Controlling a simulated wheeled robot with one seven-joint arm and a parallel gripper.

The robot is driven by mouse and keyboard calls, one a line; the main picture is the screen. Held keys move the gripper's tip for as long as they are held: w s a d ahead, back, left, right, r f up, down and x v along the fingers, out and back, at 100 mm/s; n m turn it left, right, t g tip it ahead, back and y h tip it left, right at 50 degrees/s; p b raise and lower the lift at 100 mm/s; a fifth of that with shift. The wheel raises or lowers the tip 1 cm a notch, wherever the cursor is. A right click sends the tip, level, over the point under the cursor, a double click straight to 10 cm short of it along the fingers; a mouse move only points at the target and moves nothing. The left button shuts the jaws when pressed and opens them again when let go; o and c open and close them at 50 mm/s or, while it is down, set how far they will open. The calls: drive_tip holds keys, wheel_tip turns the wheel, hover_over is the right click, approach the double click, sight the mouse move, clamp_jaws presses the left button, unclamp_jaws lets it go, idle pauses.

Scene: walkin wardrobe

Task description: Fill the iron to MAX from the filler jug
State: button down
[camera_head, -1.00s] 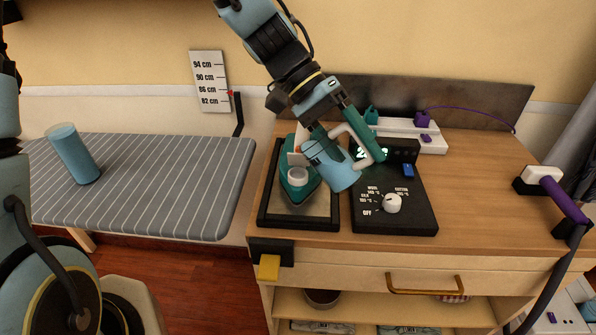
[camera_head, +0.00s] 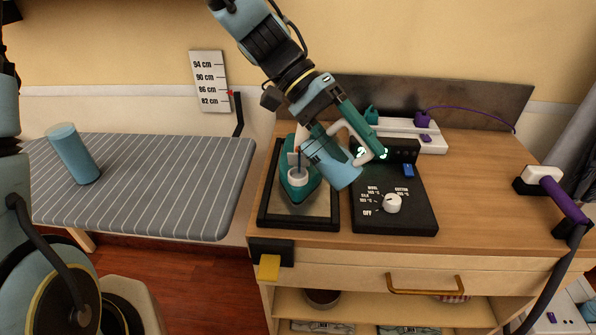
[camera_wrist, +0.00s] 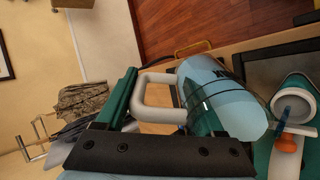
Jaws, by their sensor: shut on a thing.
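The filler jug (camera_head: 325,165) is translucent blue with a white handle (camera_head: 358,140). My gripper (camera_head: 352,132) is shut on that handle and holds the jug tilted, mouth down to the left. The teal iron (camera_head: 300,190) sits on the black-framed tray, its round white filler opening (camera_head: 298,177) just below and left of the jug's mouth. A thin blue streak shows between mouth and opening. The wrist view shows the jug (camera_wrist: 215,85), the handle (camera_wrist: 155,100) between my fingers, and blue inside the opening (camera_wrist: 292,100). The water level and MAX mark cannot be read.
The tray (camera_head: 290,222) stands beside a black control box (camera_head: 410,220) with a white dial (camera_head: 392,203). A white power strip (camera_head: 425,135) lies behind. The striped ironing board (camera_head: 170,205) bears a blue cylinder (camera_head: 72,153). The right of the wooden top (camera_head: 480,190) is mostly clear.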

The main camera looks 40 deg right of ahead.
drive_tip(key=shift+w+r, duration=0.1)
drive_tip(key=shift+r, duration=0.15)
idle(0.6)
drive_tip(key=shift+w+a+r+g+h+b, duration=0.15)
drive_tip(key=shift+w+g+h+b, duration=0.25)
drive_tip(key=shift+g+b, duration=0.45)
idle(2.9)
drive_tip(key=shift+s+r+p, duration=0.1)
drive_tip(key=shift+s+p, duration=0.05)
drive_tip(key=shift+p, duration=0.4)
drive_tip(key=shift+s+d+r+t+y+p, duration=0.2)
drive_tip(key=shift+s+t+y+p, duration=0.25)
drive_tip(key=shift+t+p, duration=0.3)
drive_tip(key=f, duration=0.1)
drive_tip(key=f+t, duration=0.2)
drive_tip(key=shift+s+d+f+y+b, duration=0.15)
drive_tip(key=shift+s+y+b, duration=0.2)
drive_tip(key=shift+b, duration=0.05)
drive_tip(key=shift+f+t, duration=0.35)
drive_tip(key=shift+t, duration=0.05)
